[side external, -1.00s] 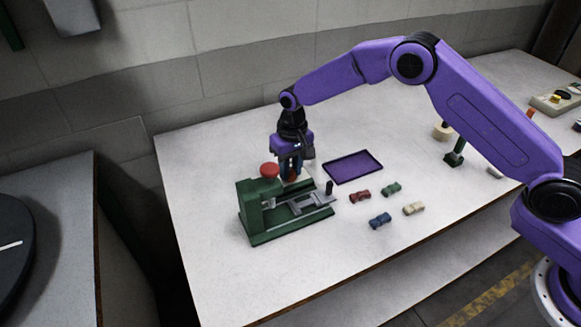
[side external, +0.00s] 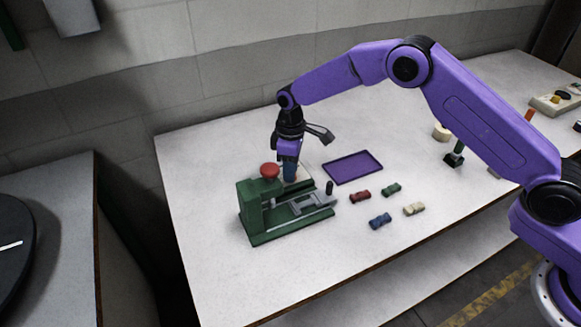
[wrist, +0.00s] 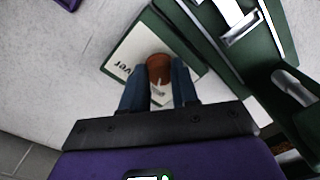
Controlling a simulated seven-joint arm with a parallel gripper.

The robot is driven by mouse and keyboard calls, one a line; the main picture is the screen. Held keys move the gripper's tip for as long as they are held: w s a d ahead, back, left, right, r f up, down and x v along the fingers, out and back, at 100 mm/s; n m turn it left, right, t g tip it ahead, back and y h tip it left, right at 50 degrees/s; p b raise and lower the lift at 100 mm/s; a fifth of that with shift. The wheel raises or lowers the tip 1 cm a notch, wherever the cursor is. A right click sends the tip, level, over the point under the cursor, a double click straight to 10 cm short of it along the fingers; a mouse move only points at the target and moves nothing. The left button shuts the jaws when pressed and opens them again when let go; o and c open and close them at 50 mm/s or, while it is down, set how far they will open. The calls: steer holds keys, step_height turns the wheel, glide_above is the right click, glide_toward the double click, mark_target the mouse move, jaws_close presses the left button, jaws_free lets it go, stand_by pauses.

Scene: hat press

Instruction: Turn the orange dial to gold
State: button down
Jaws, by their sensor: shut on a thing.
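The orange dial (wrist: 159,68) sits on a white label plate (wrist: 117,70) beside the green press (side external: 262,235). In the wrist view a pale pointer mark lies at the dial's near side, toward the palm. The letters "ver" show on the plate to the left of the dial; other labels are hidden. My gripper (wrist: 158,84) has its two blue fingers shut on the dial, one on each side. In the side view my gripper (side external: 289,177) points down at the plate and hides the dial.
A red knob (side external: 269,171) tops the press close to my gripper. A purple tray (side external: 353,167) and several toy cars (side external: 380,221) lie to the right on the white table.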

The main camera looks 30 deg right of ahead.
steer(key=shift+n, duration=0.5)
steer(key=c, duration=0.8)
jaws_free()
steer(key=shift+c, duration=0.2)
step_height(320, 180, up, 18)
steer(key=shift+w+d+f, duration=0.15)
steer(key=shift+w+f, duration=0.1)
steer(key=shift+w, duration=0.1)
steer(key=shift+s, duration=0.1)
